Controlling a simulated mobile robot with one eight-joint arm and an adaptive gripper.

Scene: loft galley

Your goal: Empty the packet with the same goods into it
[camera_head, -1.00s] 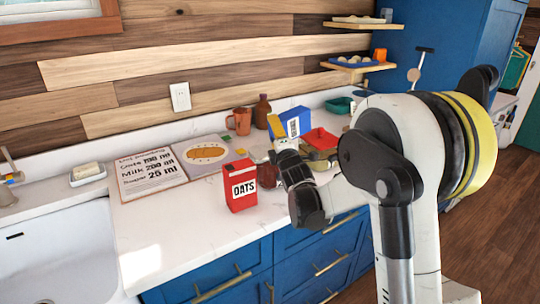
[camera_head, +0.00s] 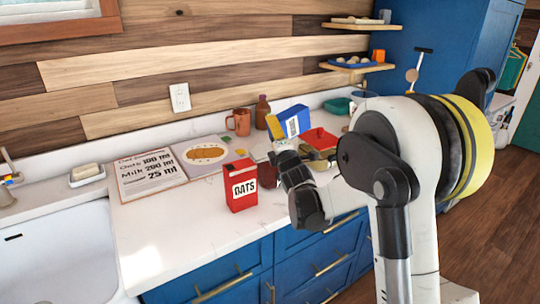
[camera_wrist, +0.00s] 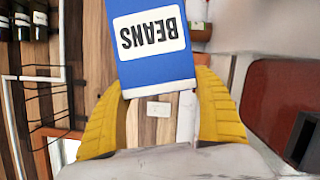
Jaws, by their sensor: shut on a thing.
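My gripper (camera_head: 275,126) is shut on a blue packet (camera_head: 292,121) above the counter. In the wrist view the blue packet (camera_wrist: 153,48) reads BEANS upside down and sits between the yellow fingers. In the head view it is tilted, and I cannot see whether anything is pouring from it. A red packet (camera_head: 240,187) marked OATS stands upright at the counter's front. A brownish-red rounded container (camera_head: 268,175) is partly hidden behind it. A red-topped container (camera_head: 320,138) stands just right of the held packet, partly hidden by my arm. Contents of both containers are unclear.
An open recipe book (camera_head: 150,175) lies left of the oats. An orange mug (camera_head: 239,122) and a brown bottle (camera_head: 262,110) stand at the back. A teal bowl (camera_head: 338,105) is farther right. The sink (camera_head: 60,245) is at left. The counter's front left is clear.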

